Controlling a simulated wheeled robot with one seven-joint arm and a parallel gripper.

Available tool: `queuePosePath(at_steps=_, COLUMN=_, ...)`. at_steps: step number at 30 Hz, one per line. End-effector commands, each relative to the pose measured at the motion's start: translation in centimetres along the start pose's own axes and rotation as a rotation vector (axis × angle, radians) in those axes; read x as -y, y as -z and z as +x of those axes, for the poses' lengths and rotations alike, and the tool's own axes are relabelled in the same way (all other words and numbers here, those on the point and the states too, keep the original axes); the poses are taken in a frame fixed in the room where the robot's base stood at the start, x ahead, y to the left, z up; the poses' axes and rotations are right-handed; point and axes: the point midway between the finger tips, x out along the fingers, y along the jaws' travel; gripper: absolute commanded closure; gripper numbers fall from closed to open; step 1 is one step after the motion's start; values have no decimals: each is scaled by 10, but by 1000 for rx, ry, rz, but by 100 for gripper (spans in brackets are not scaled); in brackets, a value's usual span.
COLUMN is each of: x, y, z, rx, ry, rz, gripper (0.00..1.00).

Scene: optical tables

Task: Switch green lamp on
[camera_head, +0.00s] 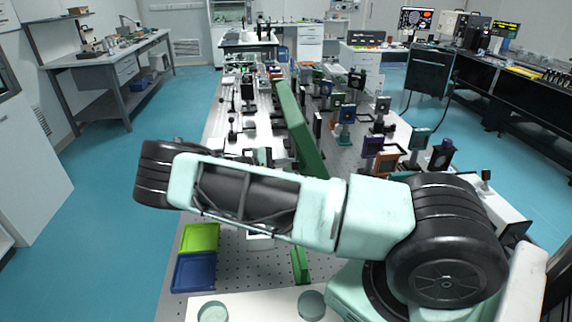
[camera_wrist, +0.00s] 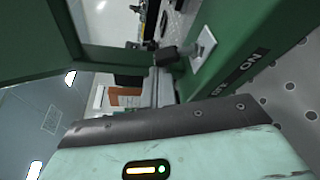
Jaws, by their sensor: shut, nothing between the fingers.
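The green lamp (camera_head: 301,130) is a long green beam rising from the optical table, its middle hidden behind my arm; a lower green part (camera_head: 300,266) shows below the arm. In the wrist view the lamp's green body (camera_wrist: 235,30) fills the upper right. It carries a pale switch plate (camera_wrist: 204,46) and a dark label reading ON, with OFF partly hidden. My gripper (camera_wrist: 165,56) is shut and empty, its dark tips just left of the switch plate. I cannot tell whether they touch it. The gripper is hidden in the head view.
The perforated optical table (camera_head: 240,272) is crowded with optical mounts behind and right of the lamp. A lime tray (camera_head: 201,237) and a blue tray (camera_head: 194,272) lie at its left edge. The blue floor (camera_head: 110,215) on the left is clear.

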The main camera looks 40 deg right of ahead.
Motion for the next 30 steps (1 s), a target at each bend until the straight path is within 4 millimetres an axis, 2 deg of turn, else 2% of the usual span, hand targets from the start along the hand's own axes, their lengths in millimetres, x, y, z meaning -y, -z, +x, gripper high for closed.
queuePosePath(at_steps=8, x=2, y=-2, z=-1, rx=1, ry=-25, rz=66, gripper=100)
queuePosePath(at_steps=14, x=2, y=-7, z=-3, rx=1, ry=-69, rz=186, gripper=100)
queuePosePath(at_steps=30, x=0, y=-25, z=-8, rx=1, ry=-65, rz=185, gripper=100)
